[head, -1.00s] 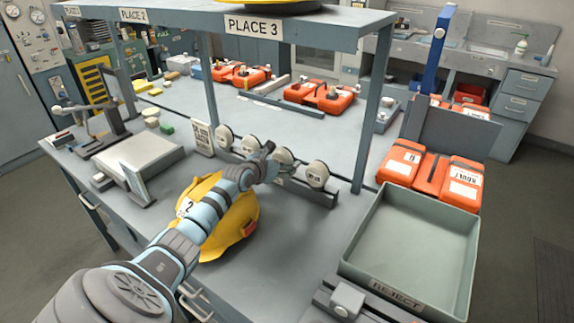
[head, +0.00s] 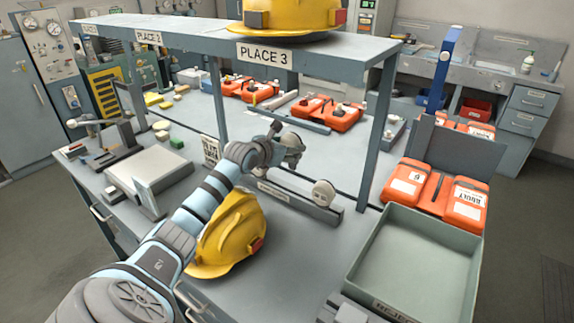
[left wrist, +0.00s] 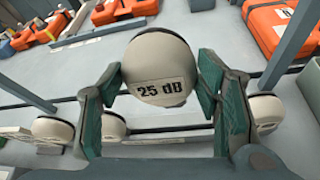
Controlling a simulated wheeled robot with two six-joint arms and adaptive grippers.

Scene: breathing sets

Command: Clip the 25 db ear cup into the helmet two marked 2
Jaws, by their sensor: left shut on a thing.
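My left gripper (head: 282,147) is shut on the 25 dB ear cup (left wrist: 160,65), a pale round cup whose label faces the left wrist camera. It holds the cup above the ear cup rack (head: 300,194); in the head view the cup (head: 294,142) is partly hidden by the fingers. A yellow helmet (head: 236,240) sits on the bench below my left forearm, which covers part of it; no number shows on it now. My right gripper is not in view.
Another ear cup (head: 324,193) stays on the rack, and others show in the left wrist view (left wrist: 52,130). A second yellow helmet (head: 295,18) stands on the shelf (head: 190,42). An empty reject tray (head: 420,262) and orange cases (head: 437,190) are at the right.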

